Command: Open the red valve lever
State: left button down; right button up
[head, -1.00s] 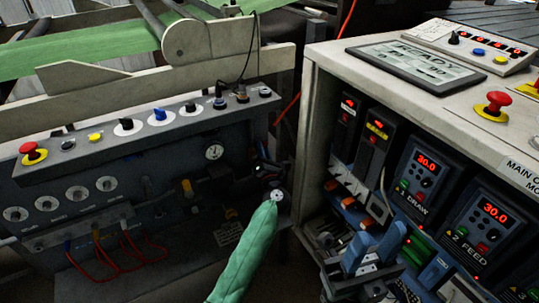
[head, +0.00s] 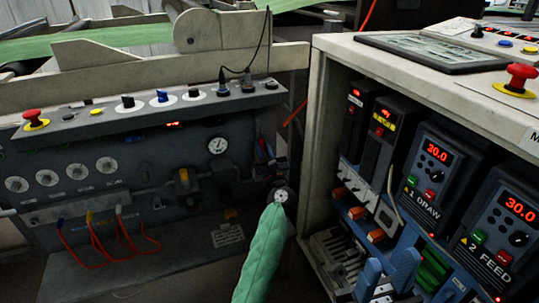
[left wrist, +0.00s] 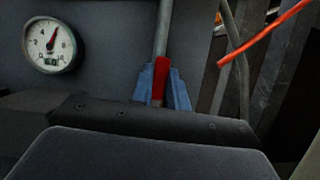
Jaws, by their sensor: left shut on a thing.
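The red valve lever (left wrist: 160,80) stands upright in the left wrist view, in front of a grey vertical pipe. The blue fingers of my left gripper (left wrist: 161,88) are on both sides of it and shut on it. In the head view my left gripper (head: 266,158) is small and dark at the right end of the grey panel, beyond my green-sleeved arm, and the lever is hard to make out there. My right gripper (head: 385,272) shows its two blue fingers apart at the bottom edge, with nothing seen between them.
A round gauge (head: 217,145) sits left of the lever. The grey control panel (head: 100,125) carries knobs and a red button (head: 33,117). An open cabinet (head: 335,55) with drive units (head: 433,165) stands close on the right. Red hoses (head: 95,237) hang at lower left.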

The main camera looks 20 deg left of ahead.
pick_arm(q)
jog(key=shift+f, duration=0.1)
dwell(0.4)
jog(key=c, duration=1.4)
grip_release()
jog(key=shift+o, duration=0.2)
jog(key=p+v, duration=0.1)
jog(key=v, duration=0.6)
jog(key=shift+s, duration=0.15)
jog(key=shift+d, duration=0.15)
